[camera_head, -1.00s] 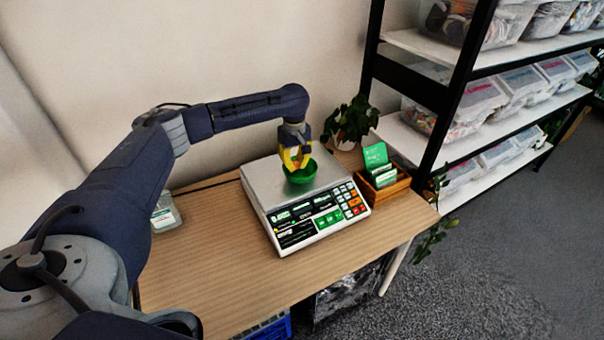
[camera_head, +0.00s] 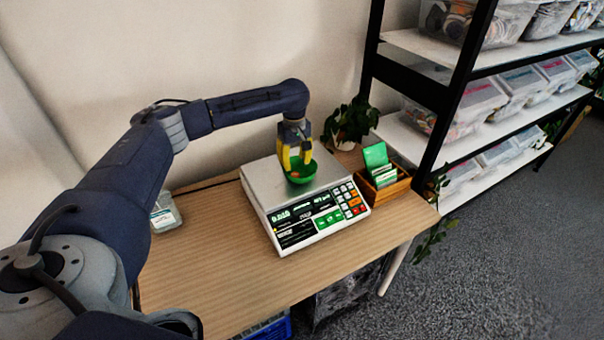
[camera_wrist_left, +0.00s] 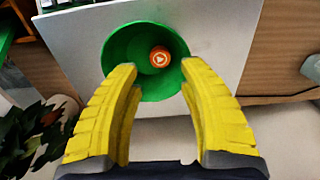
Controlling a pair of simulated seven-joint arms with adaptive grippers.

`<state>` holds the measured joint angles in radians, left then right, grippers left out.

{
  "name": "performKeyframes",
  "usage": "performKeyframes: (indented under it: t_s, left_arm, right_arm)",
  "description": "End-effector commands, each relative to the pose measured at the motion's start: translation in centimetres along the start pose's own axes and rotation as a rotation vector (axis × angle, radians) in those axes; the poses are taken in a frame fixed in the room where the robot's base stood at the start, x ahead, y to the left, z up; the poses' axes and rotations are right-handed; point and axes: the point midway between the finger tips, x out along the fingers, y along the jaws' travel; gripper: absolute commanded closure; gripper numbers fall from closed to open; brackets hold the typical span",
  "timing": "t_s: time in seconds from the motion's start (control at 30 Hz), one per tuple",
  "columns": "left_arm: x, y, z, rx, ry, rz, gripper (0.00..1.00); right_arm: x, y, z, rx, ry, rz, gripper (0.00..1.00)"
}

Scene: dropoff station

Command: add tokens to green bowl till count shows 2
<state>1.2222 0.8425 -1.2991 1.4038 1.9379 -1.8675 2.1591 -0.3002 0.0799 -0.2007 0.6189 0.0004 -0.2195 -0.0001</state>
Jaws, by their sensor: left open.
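The green bowl (camera_head: 301,173) sits on the metal pan of the counting scale (camera_head: 262,178). In the left wrist view the green bowl (camera_wrist_left: 120,50) holds one orange token (camera_wrist_left: 160,57) with a white mark, lying on its inner floor. My left gripper (camera_head: 295,165) points down over the bowl, its yellow fingers spread. In the left wrist view the left gripper (camera_wrist_left: 157,85) is open and empty, with its fingertips at the bowl's rim. The scale's display (camera_head: 292,214) is lit, but its digits are too small to read surely. My right gripper is not in view.
A wooden box of cards (camera_head: 392,188) stands right of the scale, with a plant (camera_head: 350,122) behind it. A clear container (camera_head: 165,214) lies left, near my arm. The table front (camera_head: 210,280) is clear. A shelf rack stands at right.

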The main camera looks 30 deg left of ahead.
Motion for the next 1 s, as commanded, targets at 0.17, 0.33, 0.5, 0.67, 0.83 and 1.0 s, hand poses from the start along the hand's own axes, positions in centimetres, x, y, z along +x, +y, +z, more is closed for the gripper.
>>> performKeyframes:
  t_s: [0.17, 0.33, 0.5, 0.67, 0.83, 1.0]
  left_arm:
    - [-3.3, 0.1, -0.1, 0.000, 0.004, 0.004, 0.59]
    - [-6.2, 0.1, -0.1, 0.001, 0.004, 0.003, 0.59]
    - [-8.5, 0.1, -0.1, 0.000, 0.002, 0.002, 0.59]
    - [-9.9, 0.0, 0.0, -0.001, 0.002, 0.001, 0.59]
    - [-10.5, 0.0, 0.0, -0.001, 0.001, 0.000, 0.59]
    - [-10.6, 0.0, 0.0, -0.001, 0.001, 0.000, 0.59]
  right_arm:
    - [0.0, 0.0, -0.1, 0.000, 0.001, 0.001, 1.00]
    - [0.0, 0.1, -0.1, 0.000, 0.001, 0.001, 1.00]
    - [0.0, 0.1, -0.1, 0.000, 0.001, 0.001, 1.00]
    - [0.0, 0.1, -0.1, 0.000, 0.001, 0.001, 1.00]
    - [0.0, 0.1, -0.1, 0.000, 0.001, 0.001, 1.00]
    - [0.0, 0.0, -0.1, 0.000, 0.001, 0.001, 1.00]
